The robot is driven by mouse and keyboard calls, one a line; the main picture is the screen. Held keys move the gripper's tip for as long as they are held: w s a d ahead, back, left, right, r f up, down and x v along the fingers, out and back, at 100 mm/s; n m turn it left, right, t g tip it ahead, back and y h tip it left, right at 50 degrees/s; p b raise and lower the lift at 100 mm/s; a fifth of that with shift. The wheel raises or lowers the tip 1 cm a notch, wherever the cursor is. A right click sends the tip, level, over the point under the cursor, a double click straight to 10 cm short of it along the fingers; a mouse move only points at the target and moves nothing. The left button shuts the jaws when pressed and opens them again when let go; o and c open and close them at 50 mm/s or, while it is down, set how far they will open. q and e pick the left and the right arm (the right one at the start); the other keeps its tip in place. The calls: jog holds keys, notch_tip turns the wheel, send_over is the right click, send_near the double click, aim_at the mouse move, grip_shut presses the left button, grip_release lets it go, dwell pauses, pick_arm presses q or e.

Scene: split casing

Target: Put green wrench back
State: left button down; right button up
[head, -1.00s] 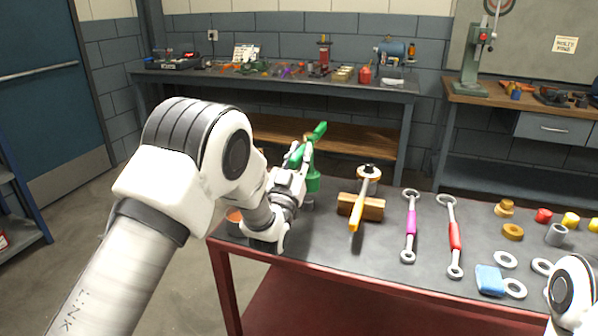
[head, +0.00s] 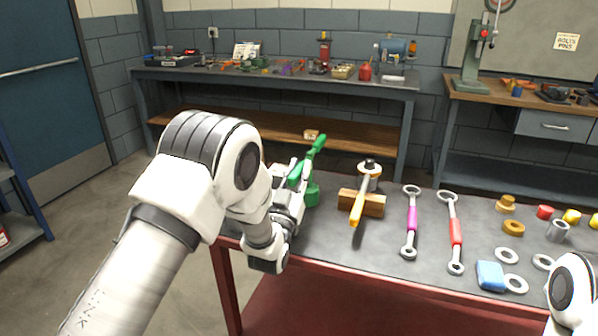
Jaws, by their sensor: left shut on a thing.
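A long green tool (head: 315,146), which I take for the green wrench, slants up and to the right from my left gripper (head: 297,178). The gripper is shut on it above the left end of the table; the fingers and arm hide the tool's lower part. A green rounded piece (head: 312,194) shows just below; I cannot tell whether it belongs to the tool. A magenta-handled wrench (head: 411,220) and a red-handled wrench (head: 455,230) with grey ring ends lie side by side on the table. My right gripper is out of view; only part of that arm shows at lower right.
A yellow-handled tool (head: 357,205) rests across a wooden block (head: 372,203), close right of my left gripper. A blue block (head: 490,275), grey rings (head: 507,256) and small coloured parts lie on the right of the dark table (head: 330,248). A cluttered bench (head: 290,82) stands behind.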

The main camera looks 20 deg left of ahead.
pick_arm(q)
jog(key=c, duration=1.1)
grip_release()
jog(key=shift+s+f, duration=0.1)
jog(key=shift+f, duration=0.25)
jog(key=shift+o, duration=0.2)
jog(key=shift+r, duration=0.15)
jog(key=shift+r+p, duration=0.5)
jog(key=shift+p, duration=0.25)
jog(key=shift+s+f+b, duration=0.5)
jog(key=shift+s+f, duration=0.1)
jog(key=shift+f, duration=0.05)
jog(key=s+b, duration=0.1)
jog(key=s, duration=1)
jog(key=shift+s+a+r+b, duration=0.25)
jog(key=shift+s+r+b, duration=0.1)
jog(key=shift+r, duration=0.1)
